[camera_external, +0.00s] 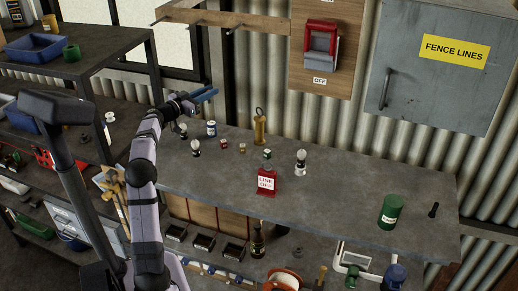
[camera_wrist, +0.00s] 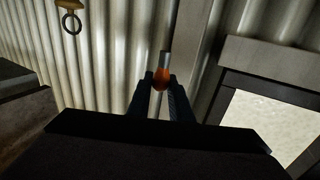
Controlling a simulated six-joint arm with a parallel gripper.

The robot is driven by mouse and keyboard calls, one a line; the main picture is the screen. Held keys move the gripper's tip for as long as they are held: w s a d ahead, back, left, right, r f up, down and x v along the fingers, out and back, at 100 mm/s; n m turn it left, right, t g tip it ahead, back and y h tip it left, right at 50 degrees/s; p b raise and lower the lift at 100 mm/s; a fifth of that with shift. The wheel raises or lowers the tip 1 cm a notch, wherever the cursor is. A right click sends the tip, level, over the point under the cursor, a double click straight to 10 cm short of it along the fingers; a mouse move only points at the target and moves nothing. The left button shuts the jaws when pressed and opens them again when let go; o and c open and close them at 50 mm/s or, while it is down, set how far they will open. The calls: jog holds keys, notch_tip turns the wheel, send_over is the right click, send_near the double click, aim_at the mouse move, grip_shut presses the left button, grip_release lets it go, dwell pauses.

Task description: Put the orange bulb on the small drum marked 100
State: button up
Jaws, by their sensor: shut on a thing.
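My gripper (camera_external: 207,95) is raised above the back left of the grey bench, its blue fingers pointing right. In the wrist view, the fingers (camera_wrist: 160,88) are shut on the orange bulb (camera_wrist: 161,77), with its grey metal end pointing up in the picture. The bulb cannot be made out in the external view.
On the bench (camera_external: 335,205) stand pale bulbs on holders (camera_external: 300,160), a blue-and-white can (camera_external: 211,128), small blocks (camera_external: 242,147), a brass object (camera_external: 260,127) and a red labelled box (camera_external: 267,182). A dark handle-like object (camera_external: 433,210) is right of the drum. The bench between box and drum is clear.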

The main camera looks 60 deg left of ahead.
jog(key=shift+f+p, duration=0.35)
jog(key=shift+f, duration=4.2)
jog(key=shift+f, duration=0.15)
jog(key=o, duration=0.8)
jog(key=shift+r, duration=0.2)
jog(key=b+v, duration=0.4)
jog(key=v, duration=0.8)
jog(key=shift+b, duration=0.3)
